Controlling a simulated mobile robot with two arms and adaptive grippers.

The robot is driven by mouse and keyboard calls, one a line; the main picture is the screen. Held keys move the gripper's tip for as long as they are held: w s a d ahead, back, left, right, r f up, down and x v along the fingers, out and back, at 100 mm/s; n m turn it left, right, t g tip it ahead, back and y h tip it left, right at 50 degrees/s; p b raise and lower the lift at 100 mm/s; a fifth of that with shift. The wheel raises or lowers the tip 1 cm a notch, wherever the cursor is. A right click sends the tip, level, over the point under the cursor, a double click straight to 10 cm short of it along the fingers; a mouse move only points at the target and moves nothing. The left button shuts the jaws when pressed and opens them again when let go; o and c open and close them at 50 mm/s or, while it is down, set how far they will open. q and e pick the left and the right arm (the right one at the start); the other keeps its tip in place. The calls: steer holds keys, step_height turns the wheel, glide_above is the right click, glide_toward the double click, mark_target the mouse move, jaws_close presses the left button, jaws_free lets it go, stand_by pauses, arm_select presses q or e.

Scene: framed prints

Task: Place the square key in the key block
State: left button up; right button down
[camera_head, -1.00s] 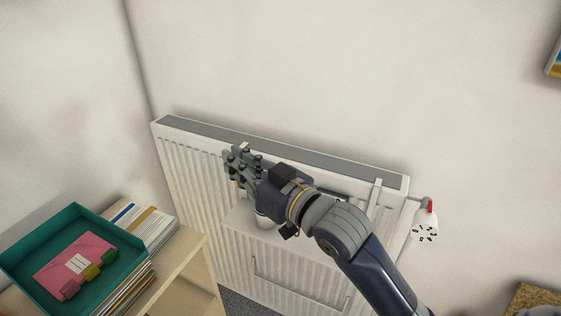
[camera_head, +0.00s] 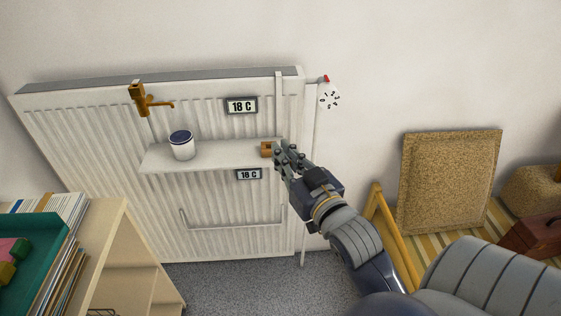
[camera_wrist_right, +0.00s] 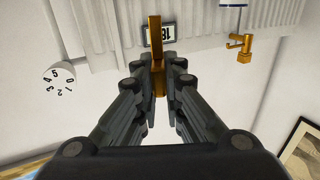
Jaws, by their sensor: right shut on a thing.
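My right gripper (camera_head: 281,156) is in front of the right end of a white shelf (camera_head: 210,156) on the radiator. In the right wrist view its fingers (camera_wrist_right: 160,82) are shut on a brass-coloured bar (camera_wrist_right: 155,35), which appears to be the square key. The bar stands out beyond the fingertips, and its gripped part is partly hidden. My left gripper is not in view.
A white pot (camera_head: 182,147) with a dark top stands on the shelf. A brass tap (camera_head: 144,99) and 18 C signs (camera_head: 241,106) are on the radiator (camera_head: 80,130). A numbered dial (camera_head: 329,97) is at right. A bookcase (camera_head: 125,260) stands at lower left.

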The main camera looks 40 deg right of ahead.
steer(key=w+d, duration=0.2)
steer(key=w, duration=0.3)
steer(key=w+d+f, duration=0.1)
steer(key=w+d, duration=0.1)
steer(key=w, duration=0.2)
steer(key=w+d, duration=0.2)
steer(key=w, duration=0.3)
steer(key=shift+w+f+b, duration=0.3)
steer(key=shift+f, duration=0.1)
step_height(320, 180, down, 3)
steer(key=shift+f, duration=0.2)
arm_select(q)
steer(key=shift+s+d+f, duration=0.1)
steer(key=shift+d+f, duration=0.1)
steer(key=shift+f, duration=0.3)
arm_select(e)
steer(key=shift+f, duration=0.1)
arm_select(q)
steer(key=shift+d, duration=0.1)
arm_select(e)
steer(key=c, duration=1.7)
jaws_free()
steer(key=shift+f, duration=0.1)
